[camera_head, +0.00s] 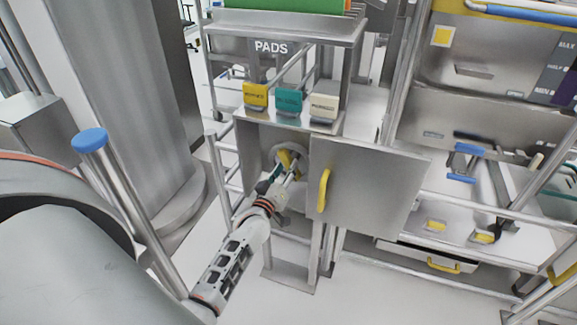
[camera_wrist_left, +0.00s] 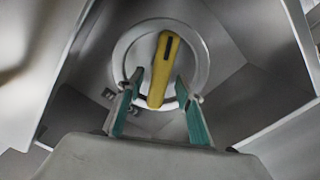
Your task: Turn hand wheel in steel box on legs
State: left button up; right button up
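The steel box on legs (camera_head: 253,138) stands in the middle of the head view, its door (camera_head: 372,185) swung open to the right with a yellow handle (camera_head: 323,190). Inside is the hand wheel, a round grey disc (camera_wrist_left: 126,52) with a yellow grip bar (camera_wrist_left: 165,62), also partly visible in the head view (camera_head: 284,157). My left gripper (camera_head: 284,172) reaches into the box. In the left wrist view its green-padded fingers (camera_wrist_left: 159,88) are apart, one on each side of the bar's lower end. The right finger looks close to the bar; contact cannot be told. My right gripper is not in view.
Yellow, teal and white pad boxes (camera_head: 289,102) stand on top of the steel box. A metal post with a blue cap (camera_head: 90,140) is at the left. A steel rack (camera_head: 480,215) with trays and tools is at the right. The open door stands right of my left arm.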

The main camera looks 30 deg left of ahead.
pick_arm(q)
jog(key=shift+x, duration=0.8)
jog(key=shift+w, duration=0.25)
grip_shut()
jog(key=shift+a, duration=0.15)
